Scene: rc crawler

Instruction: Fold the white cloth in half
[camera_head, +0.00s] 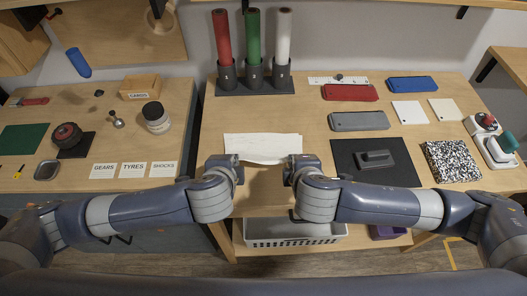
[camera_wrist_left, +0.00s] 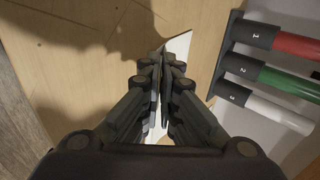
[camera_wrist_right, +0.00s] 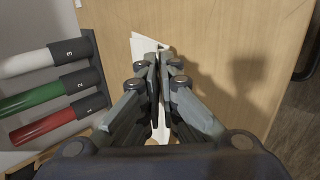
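The white cloth (camera_head: 262,145) lies near the front of the middle table, with a slightly wavy near edge. My left gripper (camera_head: 239,164) is at its near left part and my right gripper (camera_head: 290,165) at its near right part. In the left wrist view the fingers (camera_wrist_left: 161,58) are closed together, with white cloth (camera_wrist_left: 179,45) beside their tips. In the right wrist view the fingers (camera_wrist_right: 157,60) are also closed, and cloth (camera_wrist_right: 140,46) shows at their tips. Both appear to pinch its near edge; the fingers hide the exact contact.
Red, green and white rolls stand in a dark rack (camera_head: 255,86) behind the cloth. A black mat (camera_head: 345,158) with a grey block and a grey case (camera_head: 358,121) lie to the right. Bare table lies left of the cloth. A white basket (camera_head: 290,232) sits below.

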